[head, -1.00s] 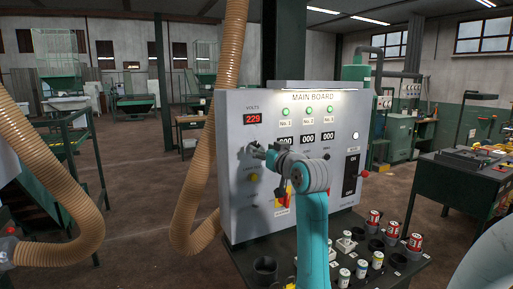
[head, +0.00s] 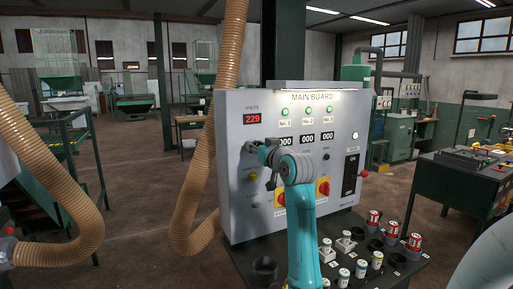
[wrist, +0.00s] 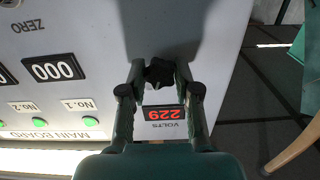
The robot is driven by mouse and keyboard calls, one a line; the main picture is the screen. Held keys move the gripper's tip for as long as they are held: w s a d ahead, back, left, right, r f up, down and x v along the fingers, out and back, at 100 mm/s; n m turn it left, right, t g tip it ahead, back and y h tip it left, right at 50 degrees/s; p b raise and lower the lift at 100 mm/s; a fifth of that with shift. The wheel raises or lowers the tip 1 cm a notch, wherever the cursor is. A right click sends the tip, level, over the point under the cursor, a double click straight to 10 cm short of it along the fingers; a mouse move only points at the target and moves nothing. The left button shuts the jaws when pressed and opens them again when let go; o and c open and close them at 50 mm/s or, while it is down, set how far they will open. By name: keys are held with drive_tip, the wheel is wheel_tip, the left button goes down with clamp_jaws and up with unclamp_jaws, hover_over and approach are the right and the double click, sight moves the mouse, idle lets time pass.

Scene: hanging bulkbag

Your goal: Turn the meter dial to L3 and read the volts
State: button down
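The meter dial is a black knob (wrist: 160,72) on the grey main board (head: 232,195), below the red volts display (head: 253,118). The display reads 229 and shows upside down in the wrist view (wrist: 163,113). My gripper (wrist: 160,66) is at the board with one finger on each side of the knob. The fingertips are very near the knob, and I cannot tell whether they touch it. In the head view my gripper (head: 257,150) hides most of the dial area. The dial's marks and setting cannot be read.
Lower on the board are red-and-yellow switches (head: 323,187), partly behind my arm. Three counters read 000 under green lamps. A tan hose (head: 185,215) hangs to the left of the board.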

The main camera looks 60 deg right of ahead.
drive_tip(key=shift+m, duration=4)
drive_tip(key=c, duration=0.8)
unclamp_jaws()
drive_tip(key=shift+s, duration=0.1)
